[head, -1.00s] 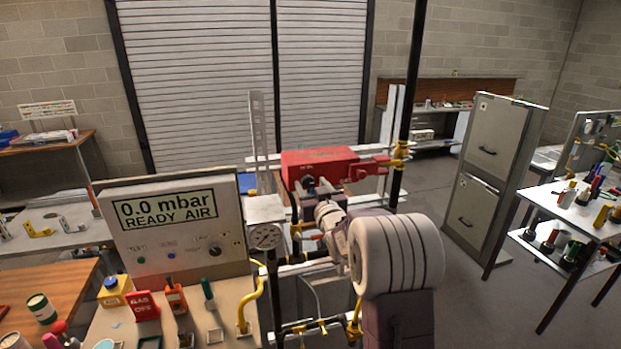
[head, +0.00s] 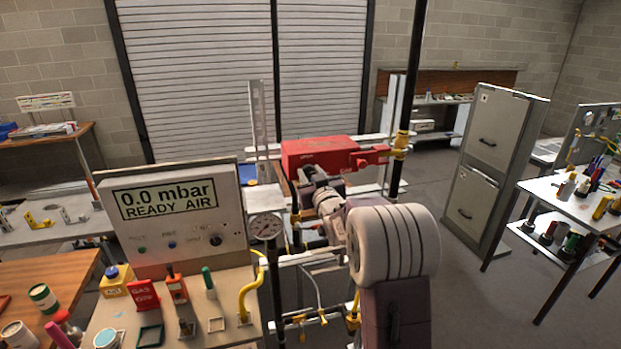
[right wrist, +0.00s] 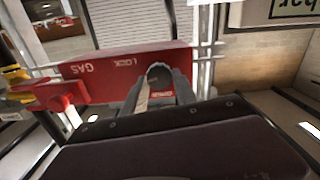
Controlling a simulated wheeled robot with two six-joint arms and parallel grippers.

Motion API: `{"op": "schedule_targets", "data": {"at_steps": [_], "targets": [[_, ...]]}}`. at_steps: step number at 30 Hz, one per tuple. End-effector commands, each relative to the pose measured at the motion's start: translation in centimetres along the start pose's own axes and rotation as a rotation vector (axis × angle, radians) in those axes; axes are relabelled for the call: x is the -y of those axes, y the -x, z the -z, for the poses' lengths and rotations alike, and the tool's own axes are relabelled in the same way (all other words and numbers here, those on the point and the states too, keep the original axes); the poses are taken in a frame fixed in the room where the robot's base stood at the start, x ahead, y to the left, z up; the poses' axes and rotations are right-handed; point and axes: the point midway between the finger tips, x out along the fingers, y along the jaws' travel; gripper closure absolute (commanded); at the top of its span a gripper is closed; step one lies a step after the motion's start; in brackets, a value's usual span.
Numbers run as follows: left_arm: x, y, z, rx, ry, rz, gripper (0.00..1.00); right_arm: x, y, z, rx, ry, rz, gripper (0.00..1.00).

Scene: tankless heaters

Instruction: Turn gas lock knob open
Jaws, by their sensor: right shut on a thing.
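The red gas lock box (head: 318,152) is mounted on the rails right of the display panel. It fills the upper left of the right wrist view (right wrist: 105,72), with the words GAS and LOCK upside down. My right gripper (head: 308,184) is at the box's front face. In the right wrist view my gripper's fingers (right wrist: 160,78) are shut on the dark knob (right wrist: 160,71), one on each side. In the head view my gripper hides most of the knob, so its turn angle cannot be told. My left gripper is not in view.
The display panel (head: 175,238) reads 0.0 mbar and READY AIR. A round gauge (head: 266,227) and a yellow pipe (head: 250,290) stand close left of my arm. A black vertical pipe (head: 400,120) stands right of the box. A grey cabinet (head: 490,170) is farther right.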

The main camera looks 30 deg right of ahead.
Motion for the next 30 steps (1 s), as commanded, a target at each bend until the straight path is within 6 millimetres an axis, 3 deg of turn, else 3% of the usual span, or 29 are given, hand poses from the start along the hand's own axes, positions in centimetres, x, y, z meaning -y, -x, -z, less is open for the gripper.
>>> {"op": "schedule_targets", "data": {"at_steps": [1, 15, 30], "targets": [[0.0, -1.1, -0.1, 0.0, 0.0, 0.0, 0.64, 0.1, 0.0, -0.6, 0.0, 0.028, 0.0, 1.0], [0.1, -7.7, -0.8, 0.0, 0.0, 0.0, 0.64, 0.3, 0.0, -0.9, 0.0, 0.451, 0.0, 1.0], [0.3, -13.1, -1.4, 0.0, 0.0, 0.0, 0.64, 0.3, 0.0, -0.8, 0.002, 0.925, 0.0, 1.0]]}}
